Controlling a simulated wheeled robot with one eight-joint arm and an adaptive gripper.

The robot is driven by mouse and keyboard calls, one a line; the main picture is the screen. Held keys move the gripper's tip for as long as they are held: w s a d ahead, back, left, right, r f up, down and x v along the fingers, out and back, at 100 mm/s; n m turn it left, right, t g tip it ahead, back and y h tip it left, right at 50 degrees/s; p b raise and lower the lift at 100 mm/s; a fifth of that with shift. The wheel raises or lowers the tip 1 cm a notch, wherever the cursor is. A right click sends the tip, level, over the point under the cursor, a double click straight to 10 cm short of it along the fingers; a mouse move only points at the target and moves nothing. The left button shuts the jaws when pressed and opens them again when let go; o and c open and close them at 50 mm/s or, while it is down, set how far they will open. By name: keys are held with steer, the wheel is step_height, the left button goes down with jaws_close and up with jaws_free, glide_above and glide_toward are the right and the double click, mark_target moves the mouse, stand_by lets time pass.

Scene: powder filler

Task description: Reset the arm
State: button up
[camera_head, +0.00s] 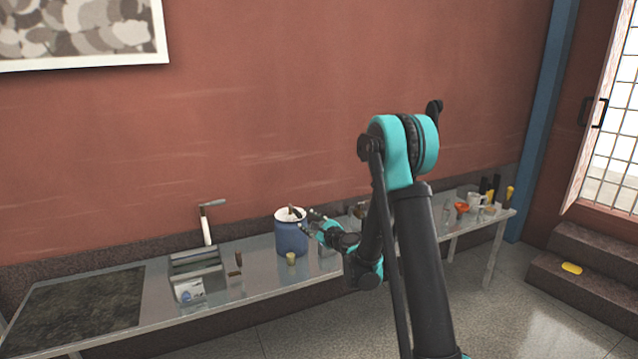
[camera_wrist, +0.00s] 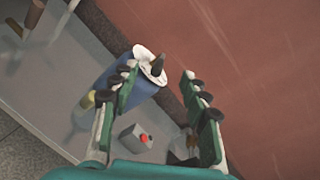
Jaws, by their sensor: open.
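My gripper (camera_head: 311,221) is open and empty beside a blue pot with a white top (camera_head: 291,238), at the pot's right in the head view. In the wrist view my gripper (camera_wrist: 160,84) has its two fingers spread wide. The blue pot (camera_wrist: 147,85) shows there beyond the left finger, which covers part of it. A dark handle (camera_wrist: 158,65) sticks up out of its white top. Whether the left finger touches the pot, I cannot tell. My arm is bent, reaching down from a high elbow to the table.
The long grey table (camera_head: 262,276) runs along a red wall. A grey box with a red knob (camera_wrist: 137,137) lies below the gripper. Several tools crowd the table's right end.

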steer(key=s+d+r+n+g+h, duration=0.1)
steer(key=s+d+n+g, duration=0.15)
steer(key=s+n, duration=0.45)
steer(key=s+d+n+g+h, duration=0.1)
steer(key=s+d+n+g, duration=0.15)
steer(key=s+n, duration=0.4)
steer(key=s+d+f+n+g+h, duration=0.2)
steer(key=s+d+f+n+h, duration=0.1)
steer(key=s+d, duration=0.6)
steer(key=s+d+f+n+g+h, duration=0.2)
steer(key=s+d, duration=0.7)
steer(key=s, duration=0.9)
step_height(320, 180, down, 3)
steer(key=n+h, duration=0.2)
steer(key=n, duration=0.1)
steer(key=shift+s+g, duration=0.3)
steer(key=shift+g, duration=0.1)
